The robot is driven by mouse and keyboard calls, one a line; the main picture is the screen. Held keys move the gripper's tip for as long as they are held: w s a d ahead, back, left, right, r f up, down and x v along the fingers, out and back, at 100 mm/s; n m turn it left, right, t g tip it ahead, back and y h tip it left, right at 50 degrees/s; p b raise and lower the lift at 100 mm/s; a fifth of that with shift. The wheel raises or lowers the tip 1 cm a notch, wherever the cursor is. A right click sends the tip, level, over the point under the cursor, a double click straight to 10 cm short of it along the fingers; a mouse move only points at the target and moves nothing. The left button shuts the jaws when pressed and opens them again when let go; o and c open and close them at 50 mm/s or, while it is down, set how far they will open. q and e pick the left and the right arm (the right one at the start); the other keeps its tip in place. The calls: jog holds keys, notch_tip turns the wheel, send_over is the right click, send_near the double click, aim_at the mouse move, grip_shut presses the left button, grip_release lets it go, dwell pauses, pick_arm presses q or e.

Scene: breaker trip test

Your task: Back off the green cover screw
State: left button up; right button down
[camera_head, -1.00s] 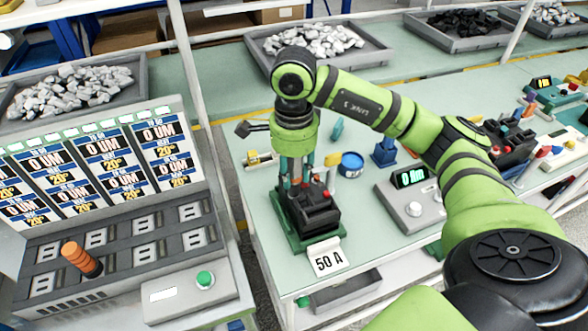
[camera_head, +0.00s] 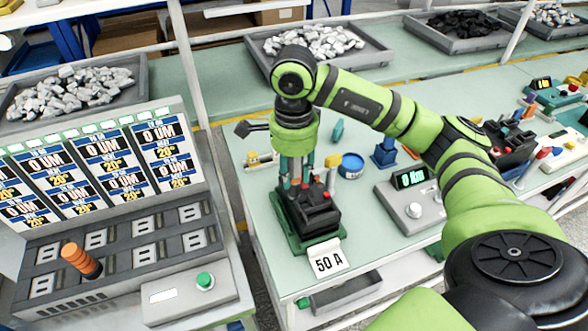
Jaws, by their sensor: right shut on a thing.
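A black breaker (camera_head: 318,208) with red parts on top sits in a green base (camera_head: 296,236) behind a white "50 A" card (camera_head: 326,260). My right gripper (camera_head: 294,184) points straight down over the breaker's back left part. Its fingers are shut low at the breaker's top, at the green cover screw. The screw itself is hidden between the fingertips, so its height cannot be seen. My left gripper is not in view.
A grey meter box (camera_head: 412,205) with a lit display stands right of the breaker. A blue tin (camera_head: 351,166) and a blue block (camera_head: 384,153) stand behind it. A grey panel (camera_head: 100,165) with an orange handle (camera_head: 82,260) is at the left.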

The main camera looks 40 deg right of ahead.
jog(key=shift+r+p, duration=1.6)
jog(key=shift+r, duration=1.35)
